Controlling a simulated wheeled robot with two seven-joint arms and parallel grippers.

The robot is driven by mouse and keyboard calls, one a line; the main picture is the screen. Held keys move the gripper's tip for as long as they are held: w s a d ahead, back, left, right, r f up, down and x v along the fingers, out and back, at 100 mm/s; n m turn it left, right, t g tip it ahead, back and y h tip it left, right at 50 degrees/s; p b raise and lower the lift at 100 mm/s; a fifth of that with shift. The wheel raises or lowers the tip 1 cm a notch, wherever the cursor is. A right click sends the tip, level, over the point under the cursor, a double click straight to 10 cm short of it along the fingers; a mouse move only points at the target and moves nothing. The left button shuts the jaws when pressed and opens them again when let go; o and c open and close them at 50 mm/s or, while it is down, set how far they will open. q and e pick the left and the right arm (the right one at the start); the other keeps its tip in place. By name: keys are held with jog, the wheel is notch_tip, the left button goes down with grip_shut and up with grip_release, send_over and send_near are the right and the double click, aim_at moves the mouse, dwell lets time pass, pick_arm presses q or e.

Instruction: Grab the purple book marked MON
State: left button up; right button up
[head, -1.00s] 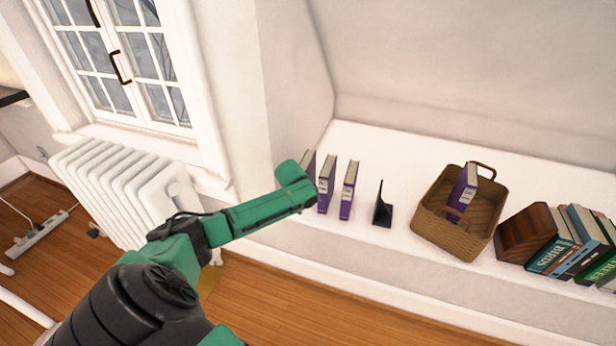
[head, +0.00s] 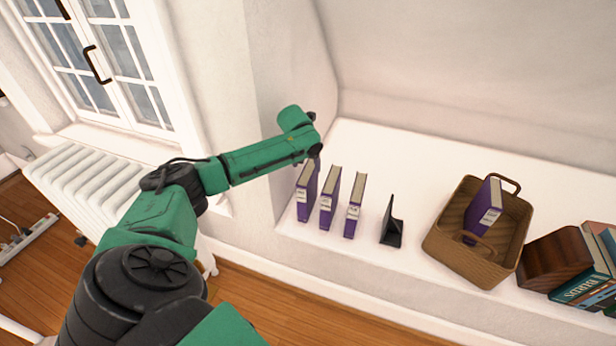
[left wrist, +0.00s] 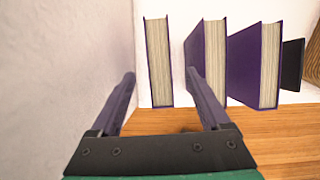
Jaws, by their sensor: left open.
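Three purple books stand upright in a row on the white ledge: the leftmost (head: 306,190), the middle one (head: 329,199) and the right one (head: 354,207). A fourth purple book (head: 484,211) leans in the wicker basket. Their spine labels are too small to read. The right finger overlaps the middle book (left wrist: 207,60) in that view. My right gripper is not in view.
A wall borders the row closely on the left. A black bookend (head: 392,224) stands right of the row, then the basket (head: 508,243), a dark wooden block (head: 550,262) and more books (head: 584,290). The ledge behind the row is clear. A radiator (head: 85,195) stands left, below the window.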

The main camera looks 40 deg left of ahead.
aim_at(307, 172)
pick_arm(q)
jog(key=b+x, duration=0.1)
jog(key=x, duration=0.6)
jog(key=shift+s, duration=0.1)
jog(key=shift+f, duration=0.2)
grip_shut()
dwell(0.4)
jog(key=shift+r, duration=0.1)
dwell(1.1)
